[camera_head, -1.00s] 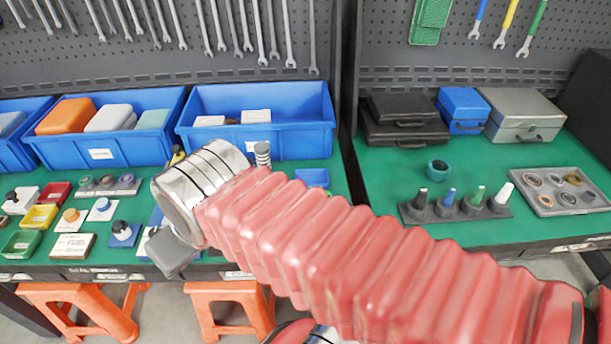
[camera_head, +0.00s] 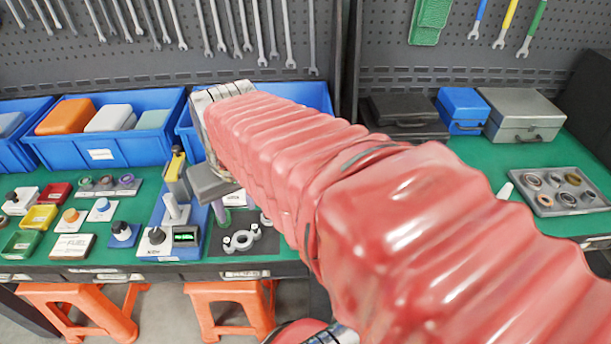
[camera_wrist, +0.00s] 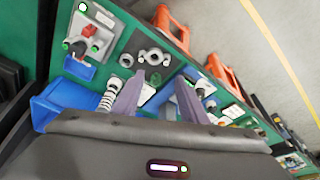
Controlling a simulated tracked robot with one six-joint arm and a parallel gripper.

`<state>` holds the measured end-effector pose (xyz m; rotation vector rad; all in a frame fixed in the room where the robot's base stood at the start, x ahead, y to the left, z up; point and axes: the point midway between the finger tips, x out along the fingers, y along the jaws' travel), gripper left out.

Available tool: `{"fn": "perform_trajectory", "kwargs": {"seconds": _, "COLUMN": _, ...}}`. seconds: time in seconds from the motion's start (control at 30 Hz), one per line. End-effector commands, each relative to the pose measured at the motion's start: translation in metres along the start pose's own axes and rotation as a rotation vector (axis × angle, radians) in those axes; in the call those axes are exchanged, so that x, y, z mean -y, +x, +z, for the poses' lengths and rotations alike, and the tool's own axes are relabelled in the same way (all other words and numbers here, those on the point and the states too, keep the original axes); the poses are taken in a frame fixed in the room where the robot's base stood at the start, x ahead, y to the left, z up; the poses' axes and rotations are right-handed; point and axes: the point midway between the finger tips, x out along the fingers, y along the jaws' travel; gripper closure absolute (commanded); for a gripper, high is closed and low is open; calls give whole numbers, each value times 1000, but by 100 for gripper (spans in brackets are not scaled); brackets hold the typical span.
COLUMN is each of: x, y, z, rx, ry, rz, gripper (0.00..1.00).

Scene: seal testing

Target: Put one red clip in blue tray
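My gripper (camera_wrist: 158,84) is open, with its two purple-grey fingers apart in the wrist view. A green cylinder (camera_wrist: 148,95) shows beyond the fingers, partly covered; I cannot see that they touch it. In the head view, my gripper (camera_head: 220,210) hangs over the bench's front part, beside the grey mat. A small blue tray-like thing (camera_wrist: 79,70) lies at the upper left in the wrist view; my arm hides it in the head view. A small red part (camera_wrist: 80,48) shows on a pale fixture beside it. I cannot tell whether it is a red clip; none is clearly visible.
A grey ring clamp (camera_head: 241,241) lies on the mat. A blue tester (camera_head: 173,238) with a display stands left of it. Red (camera_head: 53,195), yellow (camera_head: 38,218) and green (camera_head: 20,244) trays are at the left. Large blue bins (camera_head: 100,155) line the back.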

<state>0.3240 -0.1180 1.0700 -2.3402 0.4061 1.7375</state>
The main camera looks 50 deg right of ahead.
Motion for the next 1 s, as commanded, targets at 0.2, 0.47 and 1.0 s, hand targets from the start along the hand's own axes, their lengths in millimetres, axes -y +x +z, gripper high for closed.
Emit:
{"fn": "perform_trajectory", "kwargs": {"seconds": 0.2, "x": -61, "y": 19, "z": -12, "rx": 98, "ry": 163, "rz": 41, "gripper": 61}}
{"fn": "perform_trajectory", "kwargs": {"seconds": 0.47, "x": -137, "y": 41, "z": -10, "rx": 208, "ry": 355, "rz": 67, "gripper": 61}}
{"fn": "perform_trajectory", "kwargs": {"seconds": 1.0, "x": -200, "y": 58, "z": 5, "rx": 290, "ry": 508, "rz": 71, "gripper": 61}}
